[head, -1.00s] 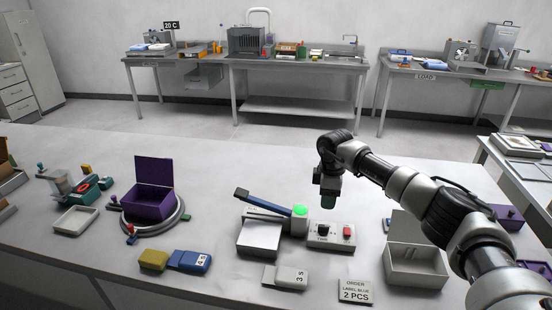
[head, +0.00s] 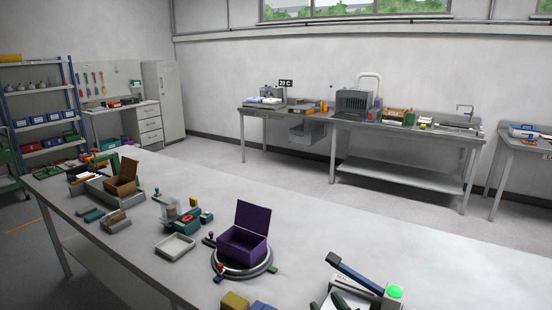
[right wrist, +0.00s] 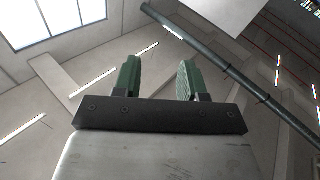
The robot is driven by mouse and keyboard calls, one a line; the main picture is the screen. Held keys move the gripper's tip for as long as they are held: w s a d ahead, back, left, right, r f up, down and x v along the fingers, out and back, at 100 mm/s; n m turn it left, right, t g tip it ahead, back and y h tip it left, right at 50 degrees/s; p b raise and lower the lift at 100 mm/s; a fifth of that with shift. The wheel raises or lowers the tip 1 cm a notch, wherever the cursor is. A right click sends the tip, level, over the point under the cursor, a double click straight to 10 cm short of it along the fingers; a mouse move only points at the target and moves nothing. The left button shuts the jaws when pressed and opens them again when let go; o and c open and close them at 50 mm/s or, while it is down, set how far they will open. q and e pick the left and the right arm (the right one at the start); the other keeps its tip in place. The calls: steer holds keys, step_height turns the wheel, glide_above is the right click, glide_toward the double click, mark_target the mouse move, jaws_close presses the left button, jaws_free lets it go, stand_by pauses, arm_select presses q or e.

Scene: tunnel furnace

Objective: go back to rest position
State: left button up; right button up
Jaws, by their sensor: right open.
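My right gripper (right wrist: 158,68) points up toward the ceiling in the right wrist view. Its two green fingers stand apart with nothing between them. In the head view, only dark green parts that look like its fingers show at the bottom edge, near the blue-handled device (head: 358,275); the rest of it is out of frame. My left gripper is not in view.
The long grey table (head: 330,228) holds an open purple box (head: 243,245) on a round stand, a white tray (head: 175,247) and an open brown box (head: 122,182). A back bench (head: 400,130) stands behind across clear floor.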

steer(key=s+d+f+m+g+h, duration=0.3)
steer(key=s+d+f+m+h, duration=0.2)
steer(key=s+d+f+h, duration=0.15)
steer(key=s+d+f+g, duration=0.1)
steer(key=s+f+g, duration=0.1)
steer(key=s+g, duration=0.35)
steer(key=s+d+f+g, duration=0.1)
steer(key=s+f+g, duration=0.15)
steer(key=s, duration=0.65)
steer(key=s+d+f+g, duration=0.2)
steer(key=s+g, duration=0.1)
steer(key=s, duration=0.4)
step_height(320, 180, down, 28)
steer(key=s+g, duration=0.2)
steer(key=s+d+f+n+g, duration=0.1)
steer(key=s+d+f, duration=0.1)
steer(key=s+f, duration=1.2)
steer(key=shift+s+d+f+h, duration=0.25)
steer(key=shift+s+h, duration=0.2)
steer(key=shift+s, duration=0.45)
